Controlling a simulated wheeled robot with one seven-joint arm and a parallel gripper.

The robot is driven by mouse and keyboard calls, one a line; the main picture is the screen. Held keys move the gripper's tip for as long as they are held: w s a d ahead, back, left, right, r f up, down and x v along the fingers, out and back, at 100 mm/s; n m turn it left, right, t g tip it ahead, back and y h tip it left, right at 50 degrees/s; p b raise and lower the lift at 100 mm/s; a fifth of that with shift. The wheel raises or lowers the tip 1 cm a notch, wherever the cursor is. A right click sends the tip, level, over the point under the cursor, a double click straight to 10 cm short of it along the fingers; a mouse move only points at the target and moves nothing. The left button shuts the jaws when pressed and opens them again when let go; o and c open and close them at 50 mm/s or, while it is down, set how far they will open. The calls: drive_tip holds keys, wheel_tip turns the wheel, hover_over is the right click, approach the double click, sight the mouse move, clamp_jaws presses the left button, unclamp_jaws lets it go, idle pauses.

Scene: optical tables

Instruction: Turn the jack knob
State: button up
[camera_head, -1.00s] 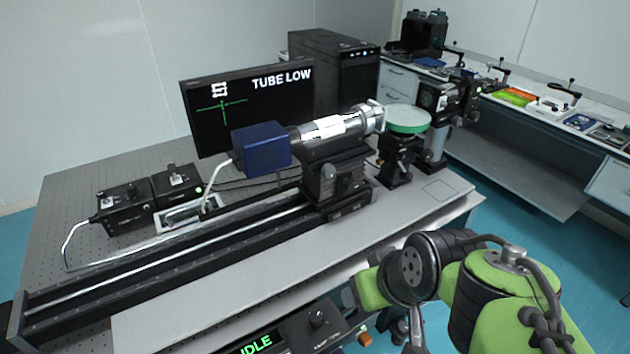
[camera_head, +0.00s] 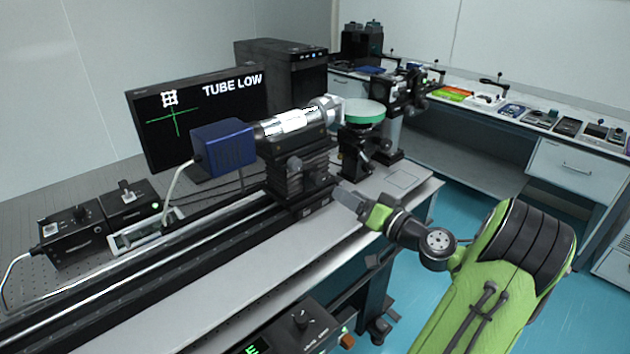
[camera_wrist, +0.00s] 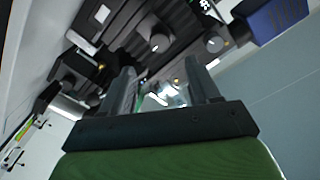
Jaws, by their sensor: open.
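A black jack (camera_head: 290,190) stands on the long rail under the silver tube (camera_head: 293,122). A round grey knob (camera_head: 294,165) is on its front side. In the wrist view two round knobs show beyond the fingers, one near the middle (camera_wrist: 160,43) and one to the right (camera_wrist: 214,44). I cannot tell for sure which is the jack's own turning knob. My gripper (camera_head: 345,197) is at the table's front edge, right of and a little below the jack, apart from it. In the wrist view its fingers (camera_wrist: 160,70) are spread with nothing held between them.
A blue box (camera_head: 223,146) sits at the tube's left end. A stand with a green-rimmed disc (camera_head: 364,112) is right of the jack. The monitor (camera_head: 160,110) reads TUBE LOW. A control box (camera_head: 300,325) is at the front edge. Bare tabletop (camera_head: 230,275) lies before the rail.

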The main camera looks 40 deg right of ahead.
sight(321, 180)
drive_tip(key=w, duration=1)
drive_tip(key=shift+w+a, duration=0.15)
drive_tip(key=shift+w, duration=0.05)
drive_tip(key=c, duration=1)
drive_tip(key=shift+c, duration=0.2)
drive_tip(key=shift+p, duration=0.35)
